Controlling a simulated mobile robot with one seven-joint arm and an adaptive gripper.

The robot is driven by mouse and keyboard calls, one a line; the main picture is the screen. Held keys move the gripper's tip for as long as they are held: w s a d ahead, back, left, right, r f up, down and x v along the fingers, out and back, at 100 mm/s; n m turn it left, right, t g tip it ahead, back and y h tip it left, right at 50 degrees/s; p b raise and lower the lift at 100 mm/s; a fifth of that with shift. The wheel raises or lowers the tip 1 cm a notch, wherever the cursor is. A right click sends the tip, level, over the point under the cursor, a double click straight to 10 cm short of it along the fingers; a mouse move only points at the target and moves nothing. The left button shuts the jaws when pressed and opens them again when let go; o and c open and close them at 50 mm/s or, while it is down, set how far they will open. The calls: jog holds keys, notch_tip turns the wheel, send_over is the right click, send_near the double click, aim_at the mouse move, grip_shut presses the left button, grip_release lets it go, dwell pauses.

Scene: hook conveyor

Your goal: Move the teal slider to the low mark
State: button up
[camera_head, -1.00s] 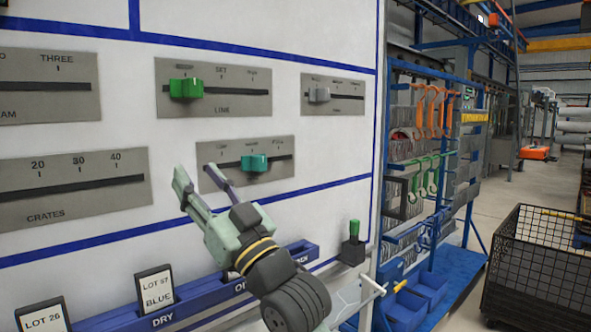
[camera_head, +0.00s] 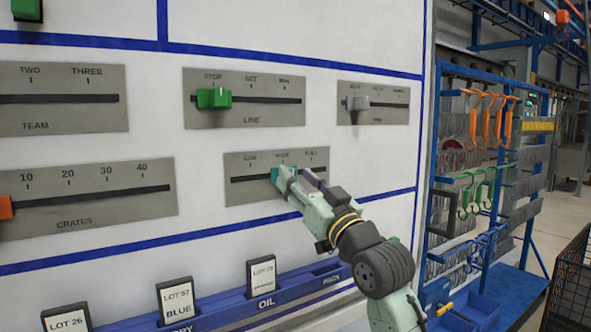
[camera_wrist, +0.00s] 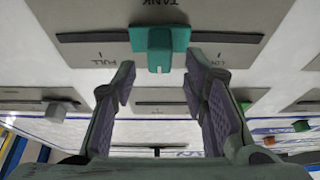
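The teal slider (camera_wrist: 159,48) sits on the horizontal slot of the grey TANK plate (camera_head: 240,191), around the middle mark, between LOW (camera_head: 251,160) and FULL. In the head view my gripper's finger partly hides it. My gripper (camera_head: 294,177) is in front of the plate at the slider. The wrist view shows the plate upside down, with LOW at right, partly behind a finger. There my gripper (camera_wrist: 160,80) is open, one finger on each side of the slider's line, with gaps between. I cannot tell whether the fingertips reach past its front face.
A green slider (camera_head: 213,98) on the LINE plate and a grey slider (camera_head: 357,103) are above. An orange slider (camera_head: 5,207) is on the CRATES plate at left. A blue rail (camera_head: 225,312) with lot cards runs below. Hook racks (camera_head: 485,115) stand to the right.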

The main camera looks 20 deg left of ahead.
jog(key=shift+x, duration=0.9)
jog(key=shift+c, duration=0.2)
grip_shut()
